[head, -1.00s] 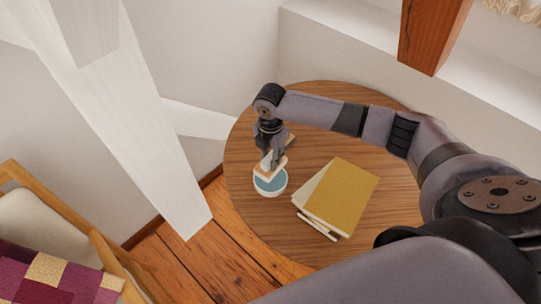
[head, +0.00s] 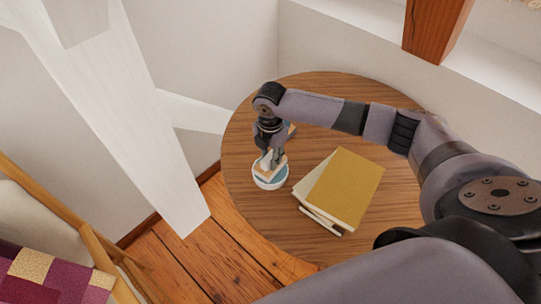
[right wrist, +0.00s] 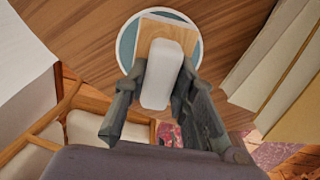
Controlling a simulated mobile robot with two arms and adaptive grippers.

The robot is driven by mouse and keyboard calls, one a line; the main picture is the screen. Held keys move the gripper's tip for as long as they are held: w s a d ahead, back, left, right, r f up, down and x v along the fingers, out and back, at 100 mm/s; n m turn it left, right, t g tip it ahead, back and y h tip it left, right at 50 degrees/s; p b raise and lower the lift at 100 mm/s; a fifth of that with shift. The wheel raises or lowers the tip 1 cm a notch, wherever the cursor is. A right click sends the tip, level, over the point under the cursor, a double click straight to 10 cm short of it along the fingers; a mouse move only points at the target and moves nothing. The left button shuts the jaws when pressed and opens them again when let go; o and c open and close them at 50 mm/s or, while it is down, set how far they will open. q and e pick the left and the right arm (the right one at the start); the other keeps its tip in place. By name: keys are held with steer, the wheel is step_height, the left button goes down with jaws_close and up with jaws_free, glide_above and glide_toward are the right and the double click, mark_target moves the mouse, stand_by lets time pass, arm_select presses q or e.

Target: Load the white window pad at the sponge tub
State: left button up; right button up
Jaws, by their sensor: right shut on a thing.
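My right gripper (head: 270,150) is shut on the white window pad (head: 266,165). In the right wrist view, the fingers (right wrist: 162,95) grip the pad's rounded white block (right wrist: 162,75), and a flat tan board (right wrist: 151,32) shows at its far end. The sponge tub (head: 258,181) is a small round white bowl with a blue-teal inside, standing on the round table. The tan board is over the tub's opening in both views. It hides part of the inside, so I cannot tell whether it touches the teal surface (right wrist: 126,45). My left gripper is not in view.
A stack of books (head: 345,188) with a mustard cover lies right of the tub on the wooden table (head: 255,225). A small, partly hidden object (head: 291,130) is behind the gripper. A white timber brace (head: 130,110) and a chair (head: 75,215) stand left.

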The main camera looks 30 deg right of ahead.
mark_target(270, 156)
steer(key=shift+f, duration=0.5)
stand_by(0.7)
steer(key=shift+s+f, duration=0.1)
steer(key=shift+f, duration=0.05)
stand_by(1.6)
step_height(270, 156, up, 7)
steer(key=p, duration=0.8)
stand_by(0.8)
